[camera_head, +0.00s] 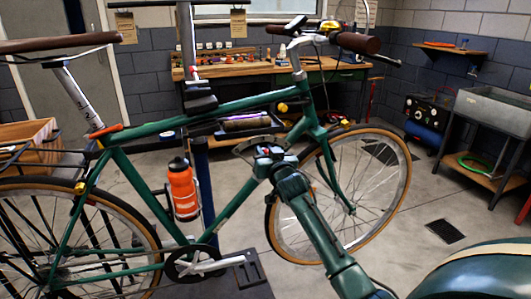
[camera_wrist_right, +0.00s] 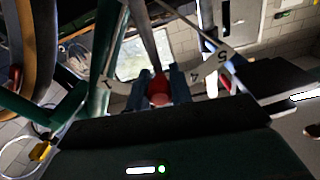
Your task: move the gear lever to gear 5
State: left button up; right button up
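The gear lever has a red knob (camera_wrist_right: 158,88) on a grey rod, seen in the right wrist view. My right gripper (camera_wrist_right: 160,82) has its two dark blue fingers on either side of the knob, with little or no gap showing. Behind it is a pale curved gear plate (camera_wrist_right: 208,68). Its figures 1, 4 and 5 show; the part between 1 and 4 is hidden behind the fingers and knob. The lever lies in that hidden stretch. In the head view my right gripper (camera_head: 268,153) is at the grey plate in front of the bike frame. My left gripper is not in view.
The green bike (camera_head: 215,112) is held on a stand, its front wheel (camera_head: 395,200) just right of my right arm. An orange bottle (camera_head: 183,190) sits on the frame to the left. A workbench (camera_head: 235,70) stands behind.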

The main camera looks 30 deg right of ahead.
grip_shut()
jog(key=w+a+f+n, duration=0.1)
jog(key=a+f+n, duration=0.1)
jog(key=a+n, duration=0.3)
jog(key=shift+w+a+n+p, duration=0.2)
jog(key=shift+a+n+p, duration=0.2)
jog(key=shift+n, duration=1.1)
jog(key=o, duration=0.5)
grip_release()
